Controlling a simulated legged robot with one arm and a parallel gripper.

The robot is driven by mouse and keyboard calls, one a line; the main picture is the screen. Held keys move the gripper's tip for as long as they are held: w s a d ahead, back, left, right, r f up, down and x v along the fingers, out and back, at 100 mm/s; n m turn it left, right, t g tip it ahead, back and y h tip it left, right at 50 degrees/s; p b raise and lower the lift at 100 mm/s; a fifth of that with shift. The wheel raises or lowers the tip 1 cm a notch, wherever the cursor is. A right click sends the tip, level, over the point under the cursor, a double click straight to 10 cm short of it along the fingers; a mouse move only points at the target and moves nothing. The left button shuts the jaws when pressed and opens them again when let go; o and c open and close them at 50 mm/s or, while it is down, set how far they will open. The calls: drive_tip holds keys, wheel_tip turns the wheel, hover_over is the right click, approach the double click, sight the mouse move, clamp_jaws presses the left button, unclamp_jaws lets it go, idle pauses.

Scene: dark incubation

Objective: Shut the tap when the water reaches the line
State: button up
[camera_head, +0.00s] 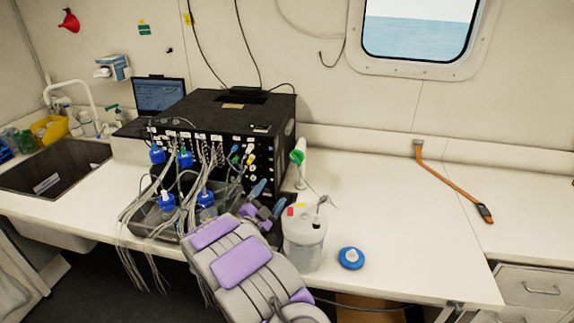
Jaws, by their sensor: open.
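A white, translucent container (303,246) stands on the counter, right of my arm. It has red and yellow marks near its top and a thin bent tube (322,205) at its rim. The water level and any line on it cannot be made out. A white upright fitting with a green top (297,158) stands behind it; I cannot tell if this is the tap. A pale curved faucet (72,88) stands at the sink on the far left. My gripper (268,196) is open, left of the container and in front of the black box. Nothing shows between its fingers.
A black box (220,118) with many cables stands behind a grey tray (155,216) of blue-capped bottles. A blue round cap (351,258) lies right of the container. An orange strap (450,177) lies further right. The counter between is clear. A sink (60,168) is at left.

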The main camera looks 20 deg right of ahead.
sight(295, 161)
drive_tip(key=b+x, duration=0.2)
drive_tip(key=x, duration=1.5)
drive_tip(key=shift+s+d, duration=0.1)
drive_tip(key=shift+d, duration=0.2)
drive_tip(key=shift+c, duration=0.2)
drive_tip(key=shift+b, duration=0.3)
drive_tip(key=c, duration=0.9)
